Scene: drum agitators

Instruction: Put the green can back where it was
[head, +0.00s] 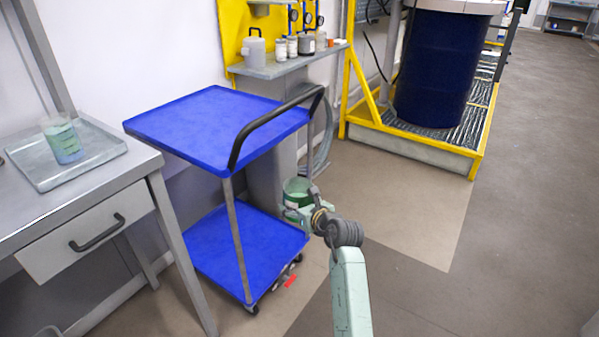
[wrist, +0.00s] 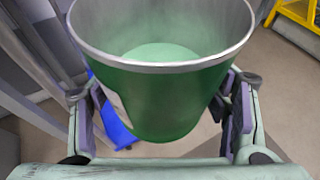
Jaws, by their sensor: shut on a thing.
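The green can (head: 297,192) is an open-topped can with a silver rim and a pale label. In the wrist view the green can (wrist: 165,95) fills the middle, upright or nearly so, with pale green inside. My gripper (head: 305,208) is shut on it, with one finger on each side of the can in the wrist view (wrist: 160,115). In the head view the can is held just right of the blue cart, in front of a grey cabinet. Part of the can is hidden by my gripper.
The blue cart (head: 215,112) has a bare top, a black handle (head: 235,150) and a bare lower shelf (head: 245,245). A metal tray (head: 100,152) with a beaker (head: 62,140) lies on the left bench. A grey shelf (head: 270,70) holds several containers. A dark blue drum (head: 432,70) stands behind. Floor at right is clear.

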